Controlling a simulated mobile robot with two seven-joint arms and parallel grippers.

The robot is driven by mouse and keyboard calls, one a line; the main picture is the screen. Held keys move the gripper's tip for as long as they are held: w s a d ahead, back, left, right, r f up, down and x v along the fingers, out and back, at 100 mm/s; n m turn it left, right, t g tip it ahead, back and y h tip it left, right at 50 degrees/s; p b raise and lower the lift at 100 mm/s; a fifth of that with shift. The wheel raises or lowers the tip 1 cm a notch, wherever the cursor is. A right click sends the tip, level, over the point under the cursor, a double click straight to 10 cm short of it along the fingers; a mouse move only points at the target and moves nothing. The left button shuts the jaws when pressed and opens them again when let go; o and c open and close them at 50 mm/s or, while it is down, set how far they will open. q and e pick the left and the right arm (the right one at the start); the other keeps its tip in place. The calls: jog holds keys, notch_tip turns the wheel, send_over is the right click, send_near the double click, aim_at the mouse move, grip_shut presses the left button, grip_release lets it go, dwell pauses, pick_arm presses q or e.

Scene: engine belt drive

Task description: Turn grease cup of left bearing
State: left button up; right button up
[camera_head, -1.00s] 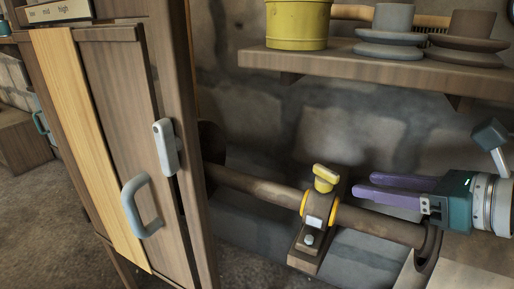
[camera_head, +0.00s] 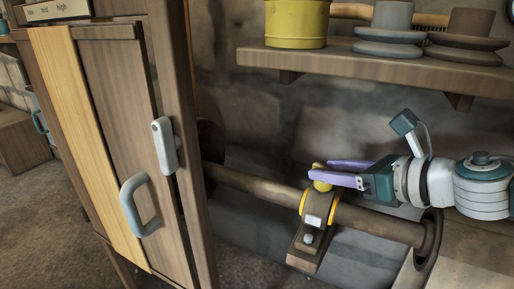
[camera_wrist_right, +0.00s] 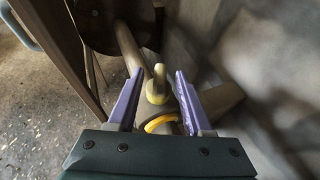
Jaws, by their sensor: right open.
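The yellow grease cup (camera_head: 321,184) sits upright on top of the bearing block (camera_head: 312,236), which has yellow rings around a brown shaft (camera_head: 252,187). My right gripper (camera_head: 336,171) reaches in from the right with its purple fingers at the height of the cup. In the right wrist view, the open fingers stand on either side of the cup's handle (camera_wrist_right: 158,78), with gaps to both. In the head view, the fingers hide part of the cup's top. My left gripper is not in view.
A wooden shelf (camera_head: 400,70) above holds a yellow pot (camera_head: 297,23) and stacked grey and brown dishes. A wooden cabinet (camera_head: 115,120) with a grey handle (camera_head: 138,206) stands at the left. A stone wall (camera_head: 270,120) is behind the shaft.

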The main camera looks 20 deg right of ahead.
jog(key=c, duration=0.8)
